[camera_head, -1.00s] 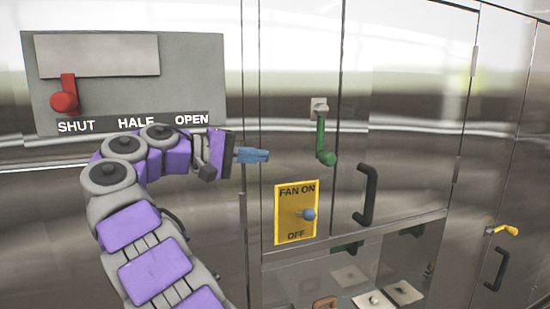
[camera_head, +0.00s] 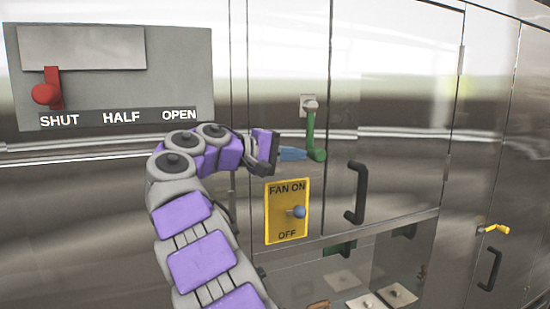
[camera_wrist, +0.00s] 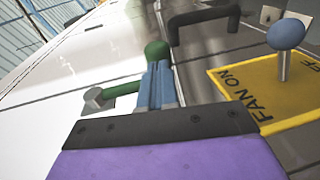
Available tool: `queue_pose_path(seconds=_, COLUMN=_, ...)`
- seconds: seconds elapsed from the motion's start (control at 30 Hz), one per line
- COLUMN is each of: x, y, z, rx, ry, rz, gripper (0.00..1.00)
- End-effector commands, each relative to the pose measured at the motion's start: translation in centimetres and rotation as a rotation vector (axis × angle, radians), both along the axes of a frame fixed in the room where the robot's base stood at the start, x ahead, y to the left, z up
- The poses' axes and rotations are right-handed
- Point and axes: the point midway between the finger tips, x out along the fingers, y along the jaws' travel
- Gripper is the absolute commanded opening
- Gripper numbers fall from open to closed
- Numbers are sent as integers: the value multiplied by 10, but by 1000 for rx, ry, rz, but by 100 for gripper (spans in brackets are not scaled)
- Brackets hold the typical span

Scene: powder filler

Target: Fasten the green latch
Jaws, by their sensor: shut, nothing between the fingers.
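The green latch (camera_head: 311,133) hangs down from a grey pivot block on the steel cabinet front, with its knob at the lower end. In the wrist view the green latch (camera_wrist: 122,91) lies just left of and beyond my fingers, its round knob past their tips. My gripper (camera_head: 305,154) is shut with nothing between its blue fingers. In the head view its tips are right beside the lower part of the latch, to its left. Whether they touch it I cannot tell.
A yellow fan switch plate (camera_head: 273,222) with a blue-tipped toggle sits just below my gripper. A black door handle (camera_head: 357,192) is to the right. A red lever (camera_head: 46,93) is on a grey panel at left. A yellow latch (camera_head: 493,229) is far right.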

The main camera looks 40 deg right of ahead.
Motion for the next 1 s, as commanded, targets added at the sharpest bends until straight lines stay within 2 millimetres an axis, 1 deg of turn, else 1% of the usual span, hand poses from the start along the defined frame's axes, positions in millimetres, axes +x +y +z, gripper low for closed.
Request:
queue_pose_path(seconds=0.1, x=-2, y=-11, z=-2, rx=0, ry=0, rz=-2, gripper=0)
queue_pose_path(seconds=0.2, x=-3, y=-16, z=-3, rx=0, ry=1, rz=-1, gripper=0)
queue_pose_path(seconds=0.73, x=-3, y=-19, z=-4, rx=-16, ry=6, rz=-1, gripper=0)
queue_pose_path(seconds=0.87, x=-5, y=-23, z=-7, rx=-54, ry=16, rz=-3, gripper=0)
queue_pose_path(seconds=1.0, x=-7, y=-31, z=-12, rx=-115, ry=33, rz=-4, gripper=0)
